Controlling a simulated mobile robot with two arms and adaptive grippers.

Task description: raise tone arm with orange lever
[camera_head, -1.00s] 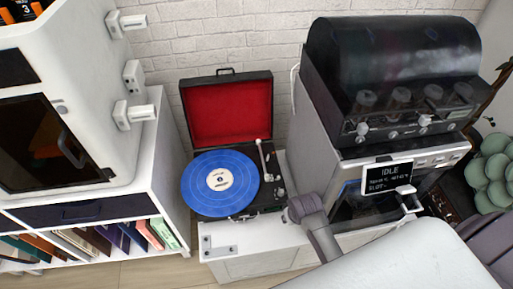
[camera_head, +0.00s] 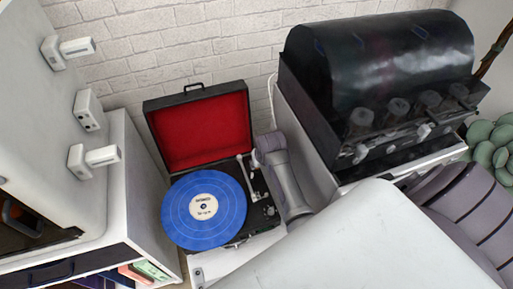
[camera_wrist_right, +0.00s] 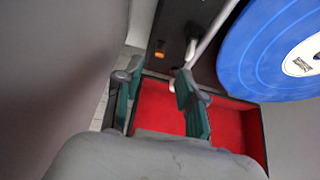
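The record player (camera_head: 262,187) stands open, with a red-lined lid (camera_head: 200,130) and a blue record (camera_head: 222,222) on its platter. The white tone arm (camera_head: 246,168) runs along the record's right side. In the right wrist view, a small orange lever (camera_wrist_right: 159,54) sits on the black deck, beside the pale tone arm (camera_wrist_right: 208,38). My right gripper (camera_wrist_right: 157,78) is open and empty, its green-padded fingers spread either side of the lever in the picture; I cannot tell the distance. My left gripper is not in view.
A dark-hooded machine (camera_head: 385,75) stands close right of the record player. A white cabinet (camera_head: 125,190) is on the left, with a brick wall (camera_head: 190,45) behind.

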